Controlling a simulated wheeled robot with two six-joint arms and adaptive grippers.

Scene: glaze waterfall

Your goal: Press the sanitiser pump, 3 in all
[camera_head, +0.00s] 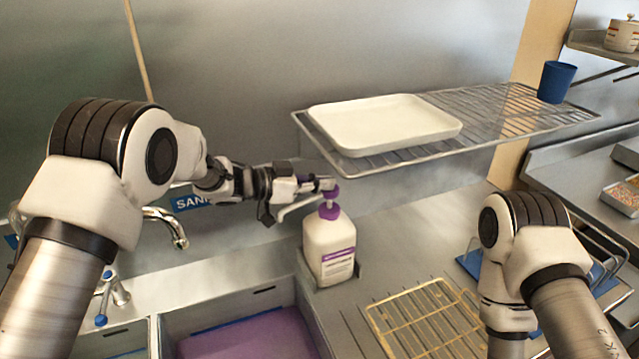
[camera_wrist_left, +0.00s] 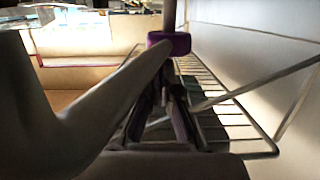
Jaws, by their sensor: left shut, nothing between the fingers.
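The sanitiser bottle (camera_head: 329,247) is white with a purple-printed label and stands upright in a holder beside the sink. Its purple pump head (camera_head: 329,210) is on top, with a pale spout reaching left. My left gripper (camera_head: 326,185) is shut and empty, with its fingertips right at the top of the pump head. I cannot tell whether they touch it. The left wrist view shows a purple part (camera_wrist_left: 170,43) close to the fingers, partly hidden. My right gripper is out of view; only my right arm shows.
A wire shelf (camera_head: 500,117) with a white tray (camera_head: 385,122) and a blue cup (camera_head: 556,82) hangs behind and above the bottle. A tap (camera_head: 166,226) stands to the left, by a sink with purple inside (camera_head: 255,338). A gold wire rack (camera_head: 428,322) lies right of the bottle.

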